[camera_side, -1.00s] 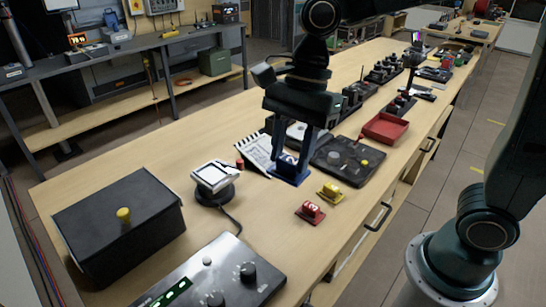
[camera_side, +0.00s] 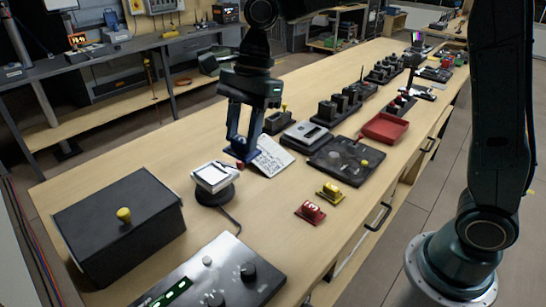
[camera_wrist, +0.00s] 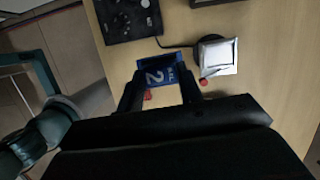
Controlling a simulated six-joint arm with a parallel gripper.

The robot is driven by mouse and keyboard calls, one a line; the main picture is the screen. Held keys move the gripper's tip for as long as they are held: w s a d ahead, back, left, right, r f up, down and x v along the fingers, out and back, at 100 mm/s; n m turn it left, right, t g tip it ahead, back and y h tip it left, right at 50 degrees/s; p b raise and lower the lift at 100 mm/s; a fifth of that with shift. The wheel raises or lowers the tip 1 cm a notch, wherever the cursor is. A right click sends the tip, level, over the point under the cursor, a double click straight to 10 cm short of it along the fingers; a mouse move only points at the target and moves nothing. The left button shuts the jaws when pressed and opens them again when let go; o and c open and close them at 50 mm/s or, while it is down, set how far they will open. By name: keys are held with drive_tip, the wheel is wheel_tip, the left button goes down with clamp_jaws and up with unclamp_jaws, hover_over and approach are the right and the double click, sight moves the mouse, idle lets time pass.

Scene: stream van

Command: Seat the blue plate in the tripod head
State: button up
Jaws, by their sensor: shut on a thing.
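The blue plate (camera_side: 240,154) is held between the fingertips of my gripper (camera_side: 240,146), above the table. In the wrist view the plate (camera_wrist: 160,76) shows a white 2, between the two fingers. The tripod head (camera_side: 214,178) has a pale square top on a round black base and stands on the table. The plate is apart from it, raised to its upper right in the side view. In the wrist view the head (camera_wrist: 218,56) is just right of the plate. The exact height of the plate over the table is hard to tell.
A red plate (camera_side: 310,212) and a yellow plate (camera_side: 330,192) lie on the table. A spiral notepad (camera_side: 273,158) and a black panel (camera_side: 340,160) are to the right. A black box (camera_side: 118,222) stands at left. A control panel (camera_side: 210,279) is in front.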

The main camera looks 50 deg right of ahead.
hover_over(209, 176)
drive_tip(key=d, duration=0.1)
wheel_tip(209, 176, down, 5)
drive_tip(key=shift+m, duration=0.3)
drive_tip(key=shift+s+d+f, duration=0.1)
drive_tip(key=shift+f, duration=1.9)
drive_tip(key=shift+d+f, duration=0.1)
drive_tip(key=shift+f, duration=1.9)
drive_tip(key=shift+f, duration=0.1)
drive_tip(key=o, duration=1.1)
drive_tip(key=v, duration=1.2)
drive_tip(key=shift+s, duration=0.1)
